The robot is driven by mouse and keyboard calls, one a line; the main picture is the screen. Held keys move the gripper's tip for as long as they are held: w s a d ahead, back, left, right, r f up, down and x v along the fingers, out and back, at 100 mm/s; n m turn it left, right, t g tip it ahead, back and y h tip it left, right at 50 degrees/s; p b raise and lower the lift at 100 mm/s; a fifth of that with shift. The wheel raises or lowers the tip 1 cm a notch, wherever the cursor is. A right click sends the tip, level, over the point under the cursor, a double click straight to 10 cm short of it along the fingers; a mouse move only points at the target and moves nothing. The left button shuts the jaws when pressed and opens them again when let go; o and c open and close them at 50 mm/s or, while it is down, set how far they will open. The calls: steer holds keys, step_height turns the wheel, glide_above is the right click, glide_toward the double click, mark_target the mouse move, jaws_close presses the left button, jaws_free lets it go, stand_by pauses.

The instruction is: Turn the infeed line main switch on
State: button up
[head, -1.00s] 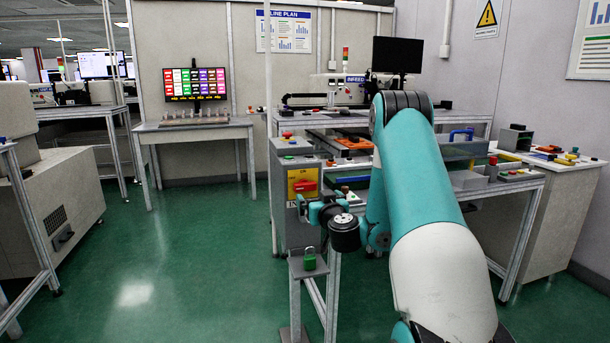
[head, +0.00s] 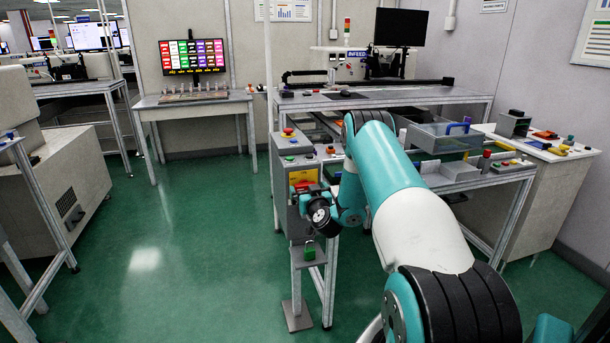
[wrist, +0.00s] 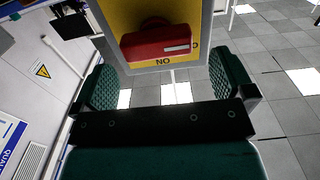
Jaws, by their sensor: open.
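The main switch (head: 303,176) is a red handle on a yellow plate, on the front of a grey cabinet (head: 283,215). In the wrist view the red handle (wrist: 157,43) lies horizontal on the yellow plate (wrist: 205,20), with upside-down lettering beside it. My gripper (head: 303,192) is in front of the switch and hides the lower part of the plate. In the wrist view my gripper (wrist: 160,68) is open, with a green-padded finger on each side. The handle is ahead of the gap between them, and nothing is held.
A green padlock (head: 309,251) is on a small stand (head: 298,287) below my gripper. A red button (head: 288,131) is on top of the cabinet. A workbench with a clear bin (head: 440,137) stands to the right. The green floor to the left is clear.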

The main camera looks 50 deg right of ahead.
mark_target(306, 186)
steer(key=shift+p+x, duration=1.3)
steer(key=shift+x, duration=0.8)
steer(key=shift+c, duration=0.2)
steer(key=c, duration=0.8)
steer(key=shift+d, duration=0.1)
steer(key=shift+c, duration=0.2)
